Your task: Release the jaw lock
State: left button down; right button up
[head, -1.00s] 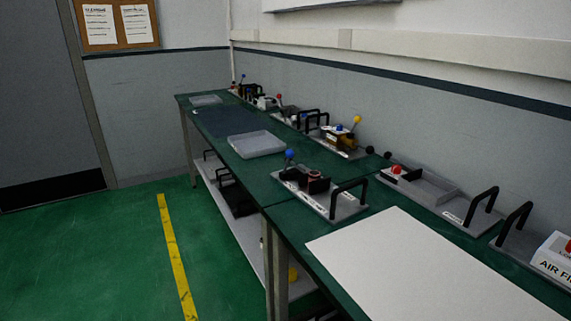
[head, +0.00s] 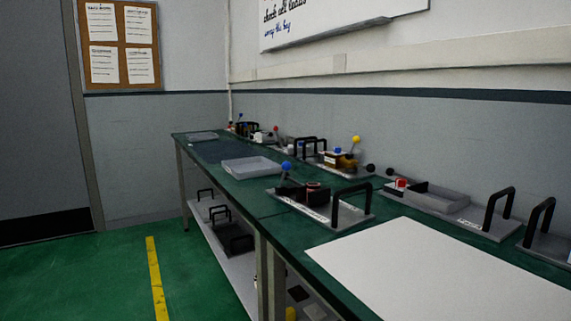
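In the head view, several fixtures on grey base plates stand on a long green workbench (head: 262,208). The nearest one on the front side (head: 318,205) has a blue ball lever (head: 286,167), a dark block and a black handle (head: 351,204). Behind it, a fixture with a yellow ball lever (head: 356,140) stands near the wall. I cannot tell from this view which of them carries the jaw lock. Neither of my grippers is in view.
A grey tray (head: 250,167) lies farther along the bench. A white sheet (head: 430,268) covers the near part. A grey fixture with a red part (head: 402,184) sits by the wall. Below is a shelf (head: 222,262) with black items. Green floor on the left is open.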

aim_at(287, 165)
jog(key=j+z, duration=0.1)
jog(key=z, duration=0.3)
jog(key=i+j+z, duration=0.1)
jog(key=z, duration=0.35)
jog(key=j+z, duration=0.1)
jog(key=z, duration=0.3)
jog(key=j+z, duration=0.1)
jog(key=z, duration=0.3)
jog(key=k+j+z, duration=0.1)
jog(key=j+z, duration=0.15)
jog(key=j, duration=0.25)
jog(key=k+j+z, duration=0.1)
jog(key=j+z, duration=0.2)
jog(key=j, duration=0.2)
jog(key=k+j+z, duration=0.25)
jog(key=j, duration=0.2)
jog(key=k+j+z, duration=0.15)
jog(key=j+z, duration=0.15)
jog(key=j, duration=0.15)
jog(key=k+j+z, duration=0.25)
jog(key=k+j, duration=0.45)
jog(key=j, duration=0.2)
jog(key=k+j, duration=0.5)
jog(key=i+j, duration=0.05)
jog(key=j, duration=0.05)
